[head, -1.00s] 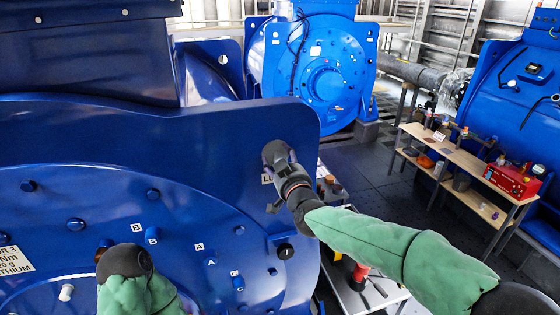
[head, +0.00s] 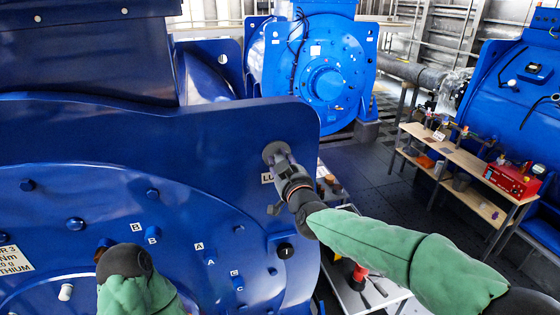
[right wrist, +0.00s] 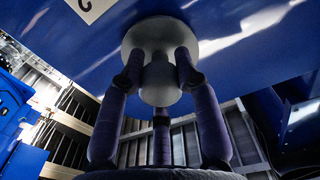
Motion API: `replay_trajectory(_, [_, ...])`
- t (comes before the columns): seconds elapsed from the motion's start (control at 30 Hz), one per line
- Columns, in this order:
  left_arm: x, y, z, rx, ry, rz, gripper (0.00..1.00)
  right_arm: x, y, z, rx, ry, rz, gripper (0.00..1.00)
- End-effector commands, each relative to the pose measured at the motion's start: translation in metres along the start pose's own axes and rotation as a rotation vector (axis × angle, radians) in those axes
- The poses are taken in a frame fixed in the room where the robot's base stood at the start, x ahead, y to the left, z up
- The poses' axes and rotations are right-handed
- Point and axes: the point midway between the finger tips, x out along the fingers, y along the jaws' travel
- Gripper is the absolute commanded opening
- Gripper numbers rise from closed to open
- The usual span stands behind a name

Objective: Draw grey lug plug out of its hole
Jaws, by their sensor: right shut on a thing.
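The grey lug plug (head: 274,151) sits at the upper right corner of the blue motor end plate, beside a white label starting "LU". In the right wrist view its round flange (right wrist: 190,40) lies close to the blue face, and a rounded knob (right wrist: 160,85) stands out from it. I cannot tell whether a gap lies behind the flange. My right gripper (head: 285,168) is shut on the knob, with its purple-grey fingers (right wrist: 160,90) around it. My left gripper (head: 123,262) is low in front of the plate; its fingers are mostly hidden.
The blue end plate (head: 220,130) carries bolts and labels A, B and C. A white trolley (head: 350,295) with tools stands below my right arm. A wooden bench (head: 465,160) with a red box (head: 512,178) stands at the right. Dark floor between is open.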

Motion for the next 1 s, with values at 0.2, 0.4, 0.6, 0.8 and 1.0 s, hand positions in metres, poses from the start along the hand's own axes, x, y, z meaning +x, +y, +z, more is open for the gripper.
replay_trajectory(0.2, [0.002, -0.001, 0.0, 0.0, 0.0, 0.0, 1.0, -0.01, 0.0, 0.0, 0.001, 0.0, 0.0, 0.0])
replay_trajectory(0.4, [0.004, -0.001, 0.0, 0.0, 0.0, 0.0, 1.0, -0.018, 0.0, 0.0, 0.001, 0.0, 0.0, 0.0])
replay_trajectory(0.6, [0.005, -0.002, 0.0, 0.0, 0.0, 0.0, 1.0, -0.027, 0.0, 0.0, 0.0, 0.0, 0.0, 0.0])
replay_trajectory(0.8, [0.006, -0.002, 0.0, 0.0, 0.0, 0.0, 1.0, -0.035, 0.0, 0.001, -0.001, -0.001, -0.001, 0.0])
replay_trajectory(1.0, [0.007, -0.003, 0.0, 0.0, 0.0, 0.0, 1.0, -0.044, 0.0, 0.0, 0.0, 0.0, -0.001, 0.0])
